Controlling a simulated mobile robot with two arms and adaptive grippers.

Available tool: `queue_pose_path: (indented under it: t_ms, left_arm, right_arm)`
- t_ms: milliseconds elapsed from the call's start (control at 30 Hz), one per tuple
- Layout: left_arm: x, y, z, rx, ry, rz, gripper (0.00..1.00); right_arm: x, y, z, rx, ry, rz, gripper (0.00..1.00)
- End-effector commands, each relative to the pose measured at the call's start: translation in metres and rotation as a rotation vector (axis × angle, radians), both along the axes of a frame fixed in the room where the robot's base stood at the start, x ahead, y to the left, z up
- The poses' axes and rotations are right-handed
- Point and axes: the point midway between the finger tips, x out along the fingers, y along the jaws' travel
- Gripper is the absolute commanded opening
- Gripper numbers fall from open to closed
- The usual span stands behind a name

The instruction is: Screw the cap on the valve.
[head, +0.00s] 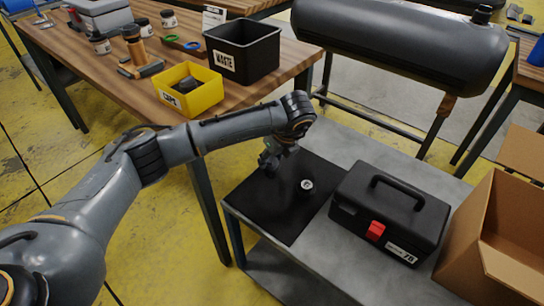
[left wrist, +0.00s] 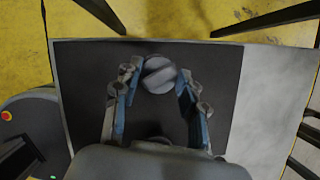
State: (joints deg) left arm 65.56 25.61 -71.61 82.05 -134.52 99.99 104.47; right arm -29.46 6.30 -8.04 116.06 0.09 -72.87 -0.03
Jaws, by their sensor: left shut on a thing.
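My left gripper (head: 268,160) is low over the black mat (head: 265,207) on the grey cart. In the left wrist view its two fingers (left wrist: 160,78) are shut on a round grey cap (left wrist: 158,72) with a raised bar across its top. The head view hides most of this cap behind the gripper. A small round dark piece with a pale top (head: 307,185) sits on the mat, to the right of the gripper. I cannot tell for sure whether it is the valve. My right gripper is not in view.
A black toolbox (head: 390,212) and an open cardboard box (head: 497,240) stand right of the mat. A yellow bin (head: 191,92) and a black waste bin (head: 243,50) are on the wooden table.

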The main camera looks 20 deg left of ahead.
Motion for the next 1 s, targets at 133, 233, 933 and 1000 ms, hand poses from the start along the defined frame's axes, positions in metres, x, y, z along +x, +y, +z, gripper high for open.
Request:
queue_pose_path:
  t_ms: [133, 233, 933, 1000]
  left_arm:
    - [0.0, 0.0, 0.001, 0.0, 0.0, 0.0, 0.29]
    - [0.0, 0.0, 0.001, 0.0, 0.0, 0.0, 0.29]
    - [0.0, 0.001, -0.002, -0.001, -0.001, -0.07, 0.29]
    - [-0.001, 0.002, -0.003, -0.001, 0.0, -0.137, 0.24]
  right_arm:
    - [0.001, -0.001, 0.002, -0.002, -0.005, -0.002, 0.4]
    - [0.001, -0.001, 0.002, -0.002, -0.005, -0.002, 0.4]
    - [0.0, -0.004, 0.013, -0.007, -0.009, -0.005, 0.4]
    - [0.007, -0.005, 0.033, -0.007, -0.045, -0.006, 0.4]
